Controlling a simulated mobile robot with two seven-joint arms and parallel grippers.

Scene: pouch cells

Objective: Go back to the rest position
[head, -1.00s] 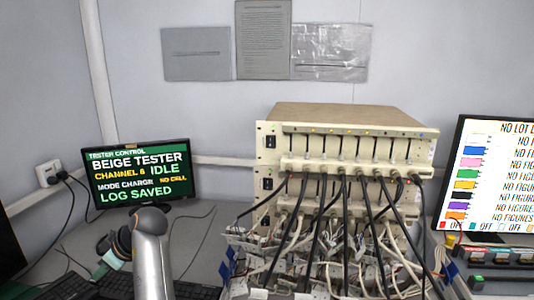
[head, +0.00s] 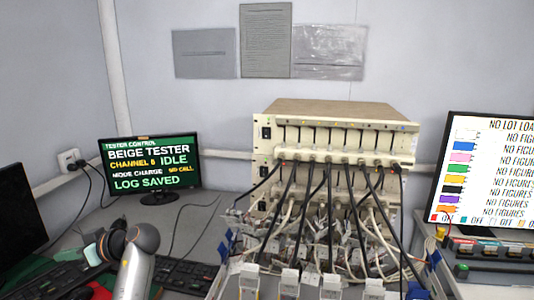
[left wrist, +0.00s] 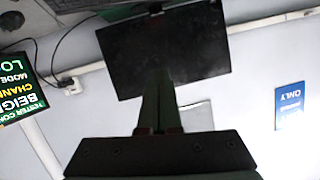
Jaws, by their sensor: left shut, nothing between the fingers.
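My left arm (head: 134,268) rises from the bottom edge in the head view, left of the beige tester. My left gripper (left wrist: 158,78) shows in the left wrist view with its two dark fingers together and nothing between them. It points toward a dark monitor (left wrist: 195,50) and the pale wall behind; the fingers overlap the monitor in the picture, and contact cannot be told. The fingertips are not clear in the head view. My right gripper is not in view.
The beige tester (head: 335,112) stands on the bench with many black cables and clips in front. A tester screen (head: 150,165) reads IDLE and LOG SAVED. A colour-list screen (head: 485,165) stands at right. Keyboards (head: 185,275) and a dark monitor (head: 20,215) are at left.

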